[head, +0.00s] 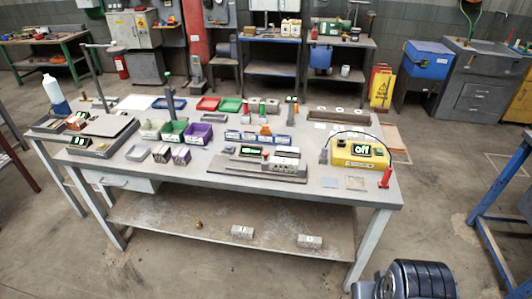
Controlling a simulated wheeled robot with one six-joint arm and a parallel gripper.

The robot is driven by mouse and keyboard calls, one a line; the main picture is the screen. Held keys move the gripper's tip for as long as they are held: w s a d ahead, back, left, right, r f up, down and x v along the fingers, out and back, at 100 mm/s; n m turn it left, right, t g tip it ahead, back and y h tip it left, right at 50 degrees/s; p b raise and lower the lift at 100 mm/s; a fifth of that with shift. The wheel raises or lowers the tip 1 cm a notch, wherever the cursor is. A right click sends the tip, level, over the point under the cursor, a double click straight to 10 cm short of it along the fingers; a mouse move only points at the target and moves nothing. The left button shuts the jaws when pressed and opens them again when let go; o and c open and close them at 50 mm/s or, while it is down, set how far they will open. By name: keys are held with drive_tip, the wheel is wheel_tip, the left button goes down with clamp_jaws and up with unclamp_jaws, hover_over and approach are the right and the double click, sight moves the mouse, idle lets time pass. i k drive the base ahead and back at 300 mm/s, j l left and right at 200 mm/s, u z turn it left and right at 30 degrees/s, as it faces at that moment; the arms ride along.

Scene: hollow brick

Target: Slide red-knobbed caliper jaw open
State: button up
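A long grey measuring device (258,169) lies near the front edge of the workbench, right of the middle. It looks like the caliper, with a green-lit display (251,151) and a small reddish spot (265,154) beside it that may be the red knob. It is too small to tell how far its jaw stands open. My gripper's fingers do not show. Only a dark ribbed part, probably of my own arm, shows at the bottom right, apart from the bench.
A yellow box (358,152) with a lit "off" display and a red upright piece (386,178) stand to the right. Purple (197,134) and green bins (172,132) stand left of the device. The workbench (330,199) has a lower shelf with small blocks. Floor in front is clear.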

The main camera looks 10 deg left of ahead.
sight(265, 164)
drive_tip(key=i+j, duration=0.25)
drive_tip(key=i, duration=0.25)
drive_tip(key=i+j, duration=0.25)
drive_tip(key=i, duration=0.2)
drive_tip(key=i+j+z, duration=0.1)
drive_tip(key=i+j, duration=0.15)
drive_tip(key=i, duration=0.25)
